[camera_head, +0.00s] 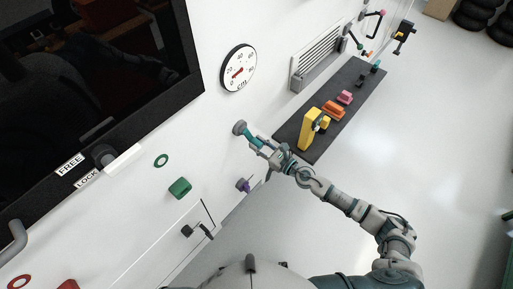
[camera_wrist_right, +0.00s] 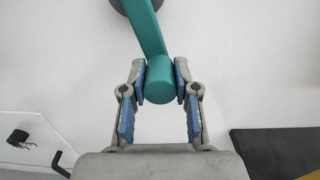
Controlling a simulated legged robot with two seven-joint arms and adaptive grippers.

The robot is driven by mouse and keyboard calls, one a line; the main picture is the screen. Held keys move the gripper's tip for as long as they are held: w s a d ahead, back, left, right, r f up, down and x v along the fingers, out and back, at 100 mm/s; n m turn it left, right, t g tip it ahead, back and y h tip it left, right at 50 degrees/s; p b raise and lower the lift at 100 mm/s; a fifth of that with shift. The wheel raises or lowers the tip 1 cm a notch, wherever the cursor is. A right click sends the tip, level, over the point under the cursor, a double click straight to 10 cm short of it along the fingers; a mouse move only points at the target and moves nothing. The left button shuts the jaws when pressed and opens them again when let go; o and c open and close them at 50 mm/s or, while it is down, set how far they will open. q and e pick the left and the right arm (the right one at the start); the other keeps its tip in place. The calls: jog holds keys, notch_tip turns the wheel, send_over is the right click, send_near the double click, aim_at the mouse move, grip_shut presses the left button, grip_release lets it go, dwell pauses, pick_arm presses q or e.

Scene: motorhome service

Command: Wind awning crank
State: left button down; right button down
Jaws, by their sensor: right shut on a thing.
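The awning crank has a teal arm and handle (camera_head: 252,138) on a round grey hub (camera_head: 239,128) on the white wall. In the right wrist view the teal handle (camera_wrist_right: 159,85) points toward the camera, with the crank arm rising up and left to the hub. My right gripper (camera_head: 261,146) is at the handle. In the right wrist view its blue-padded fingers (camera_wrist_right: 160,82) are shut on the handle from both sides. A round dial (camera_head: 238,68) marked in cm is on the wall above, its red needle visible. My left gripper is not in view.
A dark shelf (camera_head: 291,136) with a yellow tool (camera_head: 307,130), orange block (camera_head: 333,109) and pink block (camera_head: 345,97) lies right of the crank. A green knob (camera_head: 180,188) and purple knob (camera_head: 243,185) stick out below.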

jog(key=shift+w+d+r+n, duration=0.35)
jog(key=shift+w+n, duration=0.1)
jog(key=shift+n, duration=0.35)
jog(key=c, duration=1.1)
grip_release()
jog(key=shift+o, duration=1.2)
jog(key=shift+a+f, duration=0.1)
jog(key=shift+w+a+f, duration=0.1)
jog(key=shift+w, duration=0.05)
jog(key=v, duration=1.2)
